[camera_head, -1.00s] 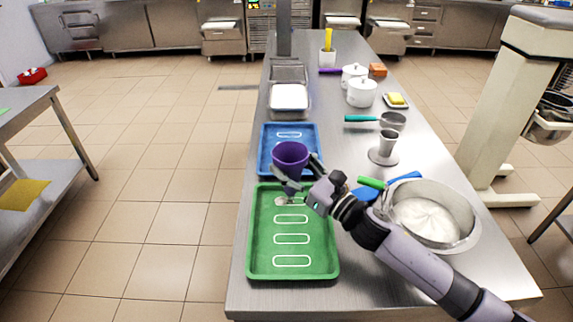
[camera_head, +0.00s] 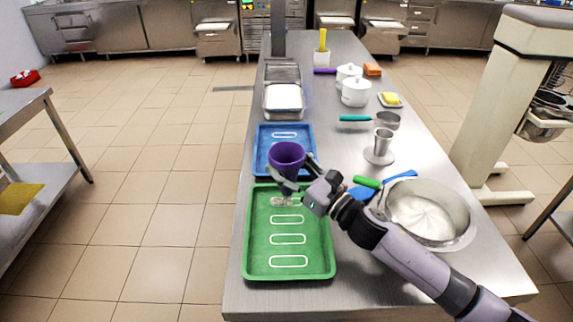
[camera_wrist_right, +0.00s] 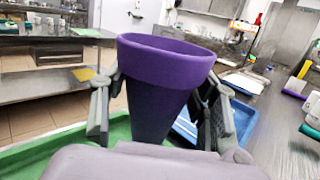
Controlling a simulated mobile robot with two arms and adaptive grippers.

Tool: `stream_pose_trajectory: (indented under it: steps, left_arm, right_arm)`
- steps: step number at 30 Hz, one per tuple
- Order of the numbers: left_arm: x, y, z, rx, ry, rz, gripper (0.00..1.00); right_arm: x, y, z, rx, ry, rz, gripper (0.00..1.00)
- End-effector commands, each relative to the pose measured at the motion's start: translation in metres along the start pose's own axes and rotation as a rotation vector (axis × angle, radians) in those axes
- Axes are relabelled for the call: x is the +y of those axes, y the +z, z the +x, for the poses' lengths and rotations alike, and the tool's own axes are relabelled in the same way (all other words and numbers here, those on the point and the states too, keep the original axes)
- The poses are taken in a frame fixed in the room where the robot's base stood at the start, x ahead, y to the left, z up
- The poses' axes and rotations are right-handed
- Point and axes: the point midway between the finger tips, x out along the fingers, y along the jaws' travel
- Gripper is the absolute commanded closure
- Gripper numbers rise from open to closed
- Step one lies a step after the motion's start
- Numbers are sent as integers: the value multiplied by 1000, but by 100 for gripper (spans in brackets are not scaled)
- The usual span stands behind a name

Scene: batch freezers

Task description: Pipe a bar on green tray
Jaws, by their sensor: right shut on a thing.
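My right gripper (camera_head: 297,186) is shut on a purple piping cone (camera_head: 287,156), which it holds upright with the wide mouth up. The cone also fills the middle of the right wrist view (camera_wrist_right: 165,85), with a finger on each side. The cone is over the far end of the green tray (camera_head: 252,240). The tray has white oval outlines in a column. A whitish patch of piped mix (camera_head: 284,201) lies at the far outline, just below the gripper, partly hidden by it. The cone's tip is hidden in the head view. My left gripper is not in view.
A blue tray (camera_head: 260,150) with a white outline lies just beyond the green one. A steel bowl (camera_head: 465,225) of white mix stands to the right, with a green-handled tool (camera_head: 367,182) and a blue utensil (camera_head: 400,175) beside it. A steel cup stand (camera_head: 381,150) stands farther back.

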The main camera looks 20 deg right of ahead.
Motion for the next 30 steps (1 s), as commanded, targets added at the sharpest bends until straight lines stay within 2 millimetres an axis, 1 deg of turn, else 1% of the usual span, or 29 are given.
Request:
stream_pose_trajectory:
  steps: [15, 30]
  left_arm:
    - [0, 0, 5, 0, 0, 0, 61]
    - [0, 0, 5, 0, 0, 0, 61]
  right_arm:
    - [-14, 2, -14, 0, 0, -1, 72]
    - [-15, 3, -15, 0, 0, -1, 72]
